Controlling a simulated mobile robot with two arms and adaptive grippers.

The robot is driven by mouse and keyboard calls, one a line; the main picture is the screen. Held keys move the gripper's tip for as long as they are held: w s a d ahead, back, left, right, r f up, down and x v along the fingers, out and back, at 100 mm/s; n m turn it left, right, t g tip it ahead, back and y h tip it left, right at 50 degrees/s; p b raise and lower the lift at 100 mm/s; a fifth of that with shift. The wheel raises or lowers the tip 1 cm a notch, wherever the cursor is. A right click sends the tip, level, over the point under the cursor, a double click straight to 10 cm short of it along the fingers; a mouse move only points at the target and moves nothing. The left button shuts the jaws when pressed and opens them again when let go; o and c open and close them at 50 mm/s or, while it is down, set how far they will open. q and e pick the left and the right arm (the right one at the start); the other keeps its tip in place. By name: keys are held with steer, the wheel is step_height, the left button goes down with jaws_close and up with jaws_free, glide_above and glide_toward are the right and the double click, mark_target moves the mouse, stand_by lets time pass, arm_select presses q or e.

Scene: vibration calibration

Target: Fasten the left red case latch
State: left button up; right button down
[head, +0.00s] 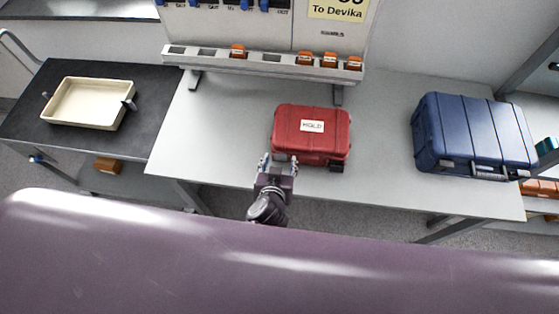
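A red case (312,134) with a white label reading "HOLD" (312,126) lies closed on the light grey bench (225,135). My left gripper (279,162) is at the front left corner of the case. Its two fingers are spread apart, one on each side of the spot where the left latch sits. The fingers cover most of that latch, so I cannot tell its position or whether they touch it. A dark latch (337,168) shows at the front right of the case. My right gripper is not in view.
A blue case (473,134) stands on the bench to the right. A cream tray (88,102) sits on the dark table (35,115) at left. A rack (270,65) with several orange items runs along the back.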

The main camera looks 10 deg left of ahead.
arm_select(q)
steer(key=v, duration=0.7)
steer(key=shift+s, duration=0.25)
steer(key=shift+r, duration=0.1)
